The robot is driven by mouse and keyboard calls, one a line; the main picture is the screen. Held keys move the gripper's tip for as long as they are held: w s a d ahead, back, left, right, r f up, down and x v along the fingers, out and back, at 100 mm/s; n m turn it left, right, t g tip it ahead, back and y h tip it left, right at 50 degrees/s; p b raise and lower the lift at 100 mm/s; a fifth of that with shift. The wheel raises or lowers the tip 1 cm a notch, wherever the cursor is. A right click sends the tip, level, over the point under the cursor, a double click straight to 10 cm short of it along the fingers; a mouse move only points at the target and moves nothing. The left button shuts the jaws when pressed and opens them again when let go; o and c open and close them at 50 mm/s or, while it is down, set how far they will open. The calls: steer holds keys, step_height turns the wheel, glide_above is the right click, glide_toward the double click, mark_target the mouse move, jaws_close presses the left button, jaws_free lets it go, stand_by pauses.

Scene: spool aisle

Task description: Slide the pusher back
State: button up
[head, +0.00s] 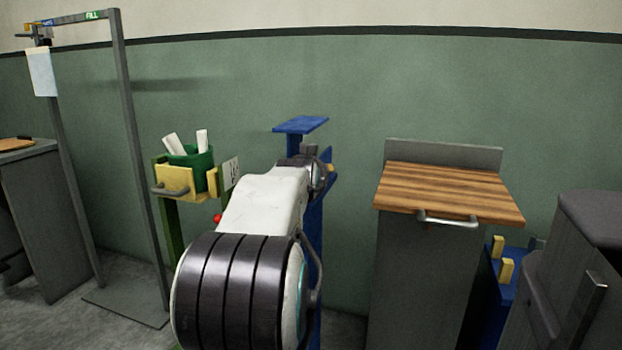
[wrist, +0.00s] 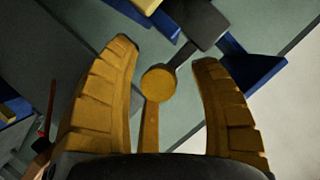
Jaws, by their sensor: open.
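In the wrist view my gripper (wrist: 164,52) is open, with one yellow finger on each side. A round yellow knob (wrist: 158,83) lies between the fingers, with gaps to both. A grey rod joins it to a dark grey block (wrist: 203,22), which may be the pusher. An orange bar (wrist: 149,128) runs below the knob toward my palm; I cannot tell what it belongs to. In the head view my arm reaches to a blue stand (head: 301,125) and hides most of it. The pusher is not clear there.
A wood-topped grey cabinet (head: 447,190) with a handle stands to the right. A green stand with a yellow drawer front (head: 175,182) and green pot (head: 190,157) is on the left. A grey frame (head: 131,130) stands further left. The green wall (head: 350,90) is behind.

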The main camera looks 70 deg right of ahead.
stand_by(0.3)
jaws_close()
stand_by(0.4)
